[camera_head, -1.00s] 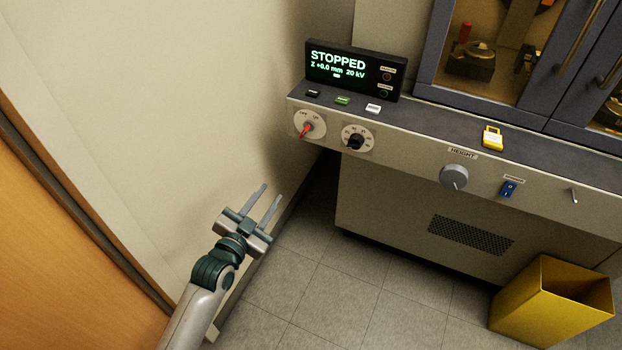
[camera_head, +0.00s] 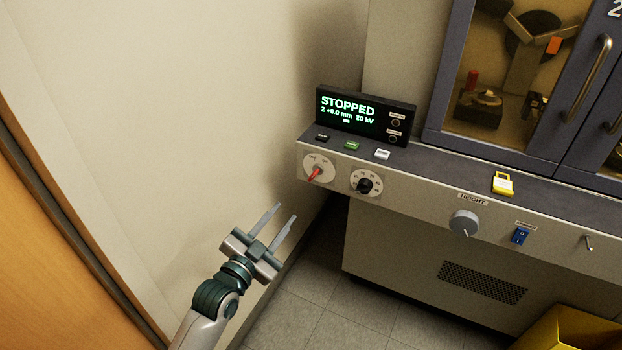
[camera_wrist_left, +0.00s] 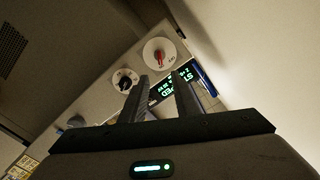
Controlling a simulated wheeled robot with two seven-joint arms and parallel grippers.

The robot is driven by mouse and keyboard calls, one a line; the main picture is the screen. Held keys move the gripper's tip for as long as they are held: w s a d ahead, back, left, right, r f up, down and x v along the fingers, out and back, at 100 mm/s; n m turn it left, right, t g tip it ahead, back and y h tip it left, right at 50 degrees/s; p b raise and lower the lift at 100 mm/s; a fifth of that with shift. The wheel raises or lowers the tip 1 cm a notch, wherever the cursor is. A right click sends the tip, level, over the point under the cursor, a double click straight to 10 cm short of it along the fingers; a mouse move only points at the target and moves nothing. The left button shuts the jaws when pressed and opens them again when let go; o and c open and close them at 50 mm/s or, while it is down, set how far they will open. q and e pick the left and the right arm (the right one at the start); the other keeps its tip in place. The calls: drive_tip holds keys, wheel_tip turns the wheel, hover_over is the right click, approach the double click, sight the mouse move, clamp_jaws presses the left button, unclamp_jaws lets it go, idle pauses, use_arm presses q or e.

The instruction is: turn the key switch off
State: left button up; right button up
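The key switch (camera_head: 315,173) is a red key on a round white plate at the left end of the machine's front panel. In the left wrist view the red key switch (camera_wrist_left: 159,56) shows above the fingertips. My left gripper (camera_head: 284,212) is open and empty, below and to the left of the switch in the head view, apart from the panel. It also shows in the left wrist view (camera_wrist_left: 160,82), with a gap between its two fingers. My right gripper is not in view.
A black selector knob (camera_head: 363,186) sits just right of the key. The display (camera_head: 358,112) above reads STOPPED. A yellow bin (camera_head: 570,330) stands on the floor.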

sight(311, 178)
use_arm(q)
drive_tip(key=x, duration=1.6)
drive_tip(key=shift+w+d, duration=0.15)
drive_tip(key=shift+d, duration=0.05)
clamp_jaws()
